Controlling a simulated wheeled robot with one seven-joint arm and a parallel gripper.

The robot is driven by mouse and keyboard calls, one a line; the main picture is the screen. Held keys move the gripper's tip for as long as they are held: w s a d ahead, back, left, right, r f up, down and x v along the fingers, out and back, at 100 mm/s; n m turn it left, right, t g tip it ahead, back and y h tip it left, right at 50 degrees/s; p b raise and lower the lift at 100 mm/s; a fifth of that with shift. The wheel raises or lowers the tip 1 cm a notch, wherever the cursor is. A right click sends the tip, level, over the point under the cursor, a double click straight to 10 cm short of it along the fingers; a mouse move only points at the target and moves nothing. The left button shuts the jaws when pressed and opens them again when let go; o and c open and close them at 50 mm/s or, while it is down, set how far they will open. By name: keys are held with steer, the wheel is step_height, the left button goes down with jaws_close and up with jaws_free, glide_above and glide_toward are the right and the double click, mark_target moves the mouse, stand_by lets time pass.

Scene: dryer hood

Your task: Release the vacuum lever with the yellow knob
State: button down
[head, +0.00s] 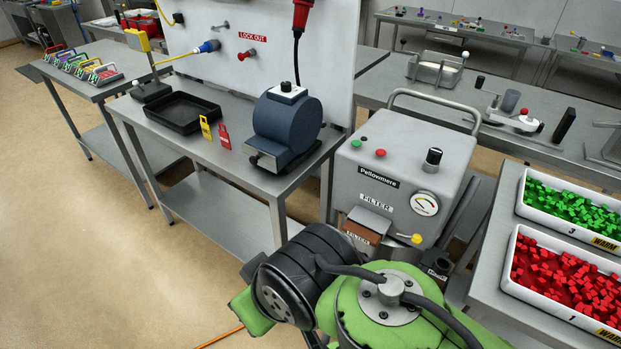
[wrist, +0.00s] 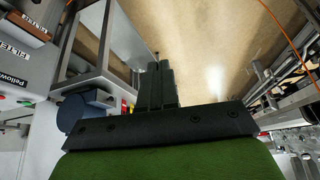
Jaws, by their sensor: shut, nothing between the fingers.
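The yellow knob (head: 416,238) sits on a short lever low on the front of the grey Pellowmere machine (head: 405,160). It is just right of the brown filter drawer and below the round gauge (head: 425,203). My green arm reaches across the front of the machine in the head view, below the knob. My gripper's dark fingers (wrist: 157,66) are shut and empty in the wrist view, pointing at open floor. The machine (wrist: 15,80) shows at the left edge there, apart from the fingers. I do not see the yellow knob in the wrist view.
The filter drawer (head: 360,231) juts from the machine's front. A steel table (head: 250,180) with a blue motor (head: 287,125) stands to the left. Bins of green (head: 575,200) and red pieces (head: 560,280) stand at the right. The floor (head: 110,260) at left is clear.

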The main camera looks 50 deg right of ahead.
steer(key=w+d+f+m+g+h+b, duration=0.2)
steer(key=w+d+f+m, duration=0.25)
steer(key=d, duration=0.25)
steer(key=m+g+h+b, duration=0.4)
steer(key=m+g+h, duration=0.3)
steer(key=g+h, duration=0.25)
glide_toward(413, 239)
steer(key=shift+g+y, duration=0.25)
steer(key=b+x, duration=0.2)
steer(key=x, duration=0.5)
steer(key=shift+w+d, duration=0.1)
steer(key=shift+w, duration=0.1)
steer(key=shift+s+d+f+m+t+y+b, duration=0.1)
steer(key=shift+s+f+m+t+y+b, duration=0.4)
steer(key=shift+m+t+b, duration=0.35)
